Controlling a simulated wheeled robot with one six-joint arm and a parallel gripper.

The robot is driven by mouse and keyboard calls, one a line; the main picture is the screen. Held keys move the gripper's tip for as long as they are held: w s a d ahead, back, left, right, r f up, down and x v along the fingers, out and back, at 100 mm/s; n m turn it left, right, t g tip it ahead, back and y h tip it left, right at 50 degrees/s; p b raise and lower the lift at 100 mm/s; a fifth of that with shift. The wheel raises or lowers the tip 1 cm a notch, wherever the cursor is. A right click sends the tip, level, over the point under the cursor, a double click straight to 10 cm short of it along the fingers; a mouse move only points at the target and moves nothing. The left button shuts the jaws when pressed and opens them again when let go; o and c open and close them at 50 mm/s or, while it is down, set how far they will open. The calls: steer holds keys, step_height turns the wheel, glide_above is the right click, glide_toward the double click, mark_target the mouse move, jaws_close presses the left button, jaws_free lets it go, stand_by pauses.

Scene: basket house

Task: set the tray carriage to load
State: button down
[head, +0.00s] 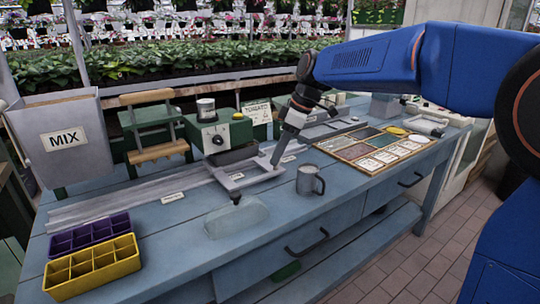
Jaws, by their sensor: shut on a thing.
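The tray carriage (258,180) is a grey flat frame on a long metal rail (115,202) that runs along the blue bench. A dark knob (236,198) sits at its front edge. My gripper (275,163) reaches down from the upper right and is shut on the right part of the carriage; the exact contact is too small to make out. The carriage stands beneath the front of a green machine (222,134) with a dark trough (232,155). Small white labels lie along the rail, one left of the carriage (172,198); their words are unreadable.
A grey mug (310,181) stands close right of the carriage, and a clear block (236,220) lies in front. Purple (88,233) and yellow (92,268) seed trays are at front left. A MIX hopper (62,138) stands behind the rail's left end. The left rail is clear.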

steer(key=w+d, duration=0.3)
steer(key=d, duration=0.2)
steer(key=w+d, duration=0.3)
steer(key=d, duration=0.2)
steer(key=w+d, duration=0.4)
steer(key=shift+d, duration=0.4)
steer(key=shift+w, duration=0.1)
steer(key=c, duration=1.4)
jaws_free()
steer(key=shift+d, duration=0.2)
steer(key=shift+c, duration=0.2)
steer(key=v, duration=1.7)
steer(key=shift+r, duration=0.2)
